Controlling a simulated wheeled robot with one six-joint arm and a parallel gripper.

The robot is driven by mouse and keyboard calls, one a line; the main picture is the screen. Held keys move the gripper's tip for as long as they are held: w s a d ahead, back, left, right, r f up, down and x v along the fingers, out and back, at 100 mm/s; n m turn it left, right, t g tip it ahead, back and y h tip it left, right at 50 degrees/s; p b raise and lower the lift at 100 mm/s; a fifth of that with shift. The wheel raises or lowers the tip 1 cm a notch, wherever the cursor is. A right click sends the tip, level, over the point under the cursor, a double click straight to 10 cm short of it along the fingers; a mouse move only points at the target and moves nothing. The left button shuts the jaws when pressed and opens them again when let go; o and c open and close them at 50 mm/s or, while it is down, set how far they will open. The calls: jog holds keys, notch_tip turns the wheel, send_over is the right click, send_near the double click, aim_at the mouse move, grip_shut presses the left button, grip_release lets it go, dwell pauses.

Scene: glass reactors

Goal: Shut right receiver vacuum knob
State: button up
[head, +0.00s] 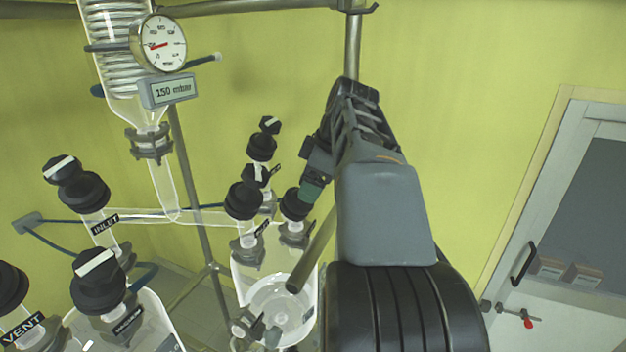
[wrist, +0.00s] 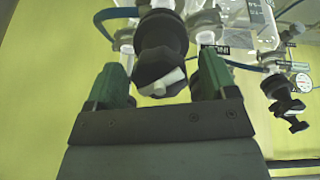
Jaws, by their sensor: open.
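In the wrist view a black knob (wrist: 158,58) with a pale bar across its face lies between the two green fingers of my gripper (wrist: 160,68). The bar is slightly tilted. The fingers are apart, with a gap visible on both sides of the knob. In the head view my gripper (head: 311,186) reaches down beside the black knobs on the right glass receiver (head: 248,285). One black cap (head: 295,205) sits just below the green fingertip, and another knob (head: 245,200) stands to its left. My gripper hides part of this group, so I cannot tell which one is between the fingers.
A round gauge (head: 160,43) and a 150 mbar display (head: 169,90) hang at upper left. Knobs labelled INLET (head: 105,224) and VENT (head: 22,328) stand at left. A metal post (head: 353,45) rises behind my arm. The wall side to the right is open.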

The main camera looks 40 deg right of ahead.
jog(key=shift+c, duration=0.3)
jog(key=c, duration=0.9)
jog(key=shift+o, duration=0.2)
